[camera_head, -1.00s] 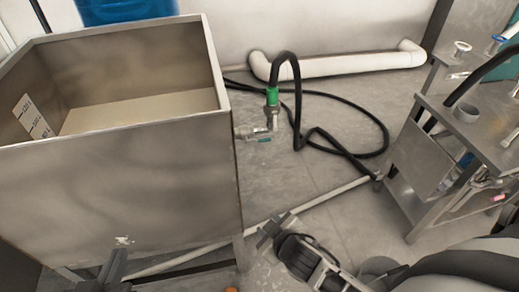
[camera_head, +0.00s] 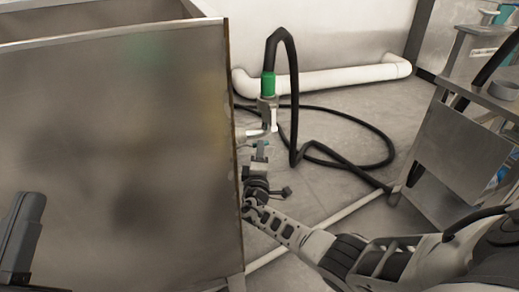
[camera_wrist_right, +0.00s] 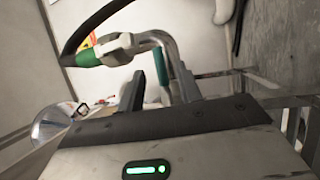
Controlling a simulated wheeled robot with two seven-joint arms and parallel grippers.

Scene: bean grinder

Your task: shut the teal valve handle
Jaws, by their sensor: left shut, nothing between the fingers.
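The teal valve handle (camera_head: 261,149) is on the metal valve and pipe at the right side of the steel tank, below the green hose fitting (camera_head: 268,84). In the right wrist view the teal handle (camera_wrist_right: 164,64) shows between and beyond the two dark fingers. My right gripper (camera_head: 258,166) is at the handle, just below it in the head view. Its fingers (camera_wrist_right: 161,90) are apart, with a gap around the handle; contact cannot be told. My left gripper (camera_head: 24,225) is shut and empty at the left edge, in front of the tank.
The steel tank (camera_head: 120,150) fills the left, close to my right gripper. A black hose (camera_head: 293,100) loops up from the valve and across the floor. A white pipe (camera_head: 340,78) runs along the wall. A metal stand (camera_head: 455,150) is at right.

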